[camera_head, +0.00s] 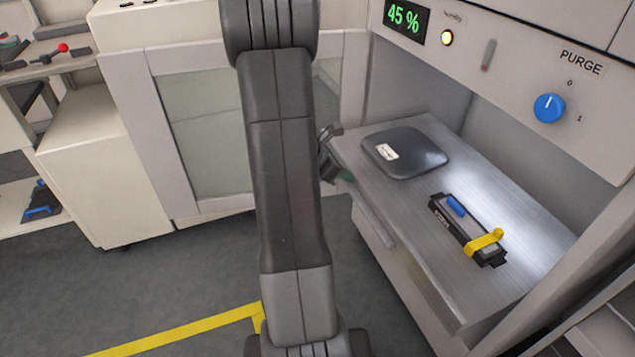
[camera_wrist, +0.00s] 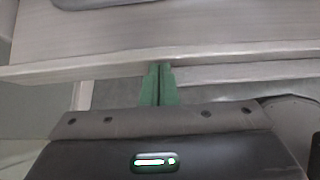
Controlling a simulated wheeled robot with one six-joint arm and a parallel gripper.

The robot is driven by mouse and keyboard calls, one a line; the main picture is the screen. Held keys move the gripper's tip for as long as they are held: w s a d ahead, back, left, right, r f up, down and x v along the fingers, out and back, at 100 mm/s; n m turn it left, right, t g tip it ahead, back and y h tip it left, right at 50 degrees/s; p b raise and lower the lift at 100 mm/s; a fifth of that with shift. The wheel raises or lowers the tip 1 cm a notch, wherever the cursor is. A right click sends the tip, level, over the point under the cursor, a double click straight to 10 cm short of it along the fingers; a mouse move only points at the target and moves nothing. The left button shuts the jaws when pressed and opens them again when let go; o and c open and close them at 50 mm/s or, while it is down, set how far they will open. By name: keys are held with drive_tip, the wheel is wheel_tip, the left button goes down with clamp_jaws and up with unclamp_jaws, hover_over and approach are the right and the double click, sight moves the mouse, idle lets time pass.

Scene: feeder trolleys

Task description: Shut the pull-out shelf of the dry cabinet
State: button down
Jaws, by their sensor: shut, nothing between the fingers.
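The pull-out shelf (camera_head: 400,207) of the dry cabinet (camera_head: 500,62) sticks out from the cabinet opening, a grey brushed-metal board. Its front edge also shows in the wrist view (camera_wrist: 230,51). My gripper (camera_head: 346,176) is at the far end of that front edge in the head view, partly hidden behind my arm. In the wrist view, its green fingers (camera_wrist: 158,72) are together and empty, with their tips at the shelf's front edge. I cannot tell whether they touch it. A bar handle (camera_head: 374,224) runs below the front edge.
On the shelf lie a dark flat case (camera_head: 420,151) with a white label and a black feeder (camera_head: 460,228) with blue and yellow parts. A glass-doored cabinet (camera_head: 210,130) stands left, beside a white trolley (camera_head: 107,165). The grey floor (camera_head: 150,280) in front is open, with yellow tape.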

sight(413, 159)
drive_tip(key=w+d, duration=0.2)
drive_tip(key=d, duration=0.4)
drive_tip(key=w+d, duration=0.2)
drive_tip(key=d, duration=0.4)
drive_tip(key=w+d+p, duration=0.1)
drive_tip(key=w+d, duration=0.1)
drive_tip(key=d, duration=0.4)
drive_tip(key=shift+d, duration=0.4)
drive_tip(key=shift+w+d+r, duration=0.15)
drive_tip(key=shift+d, duration=0.05)
drive_tip(key=shift+r, duration=0.1)
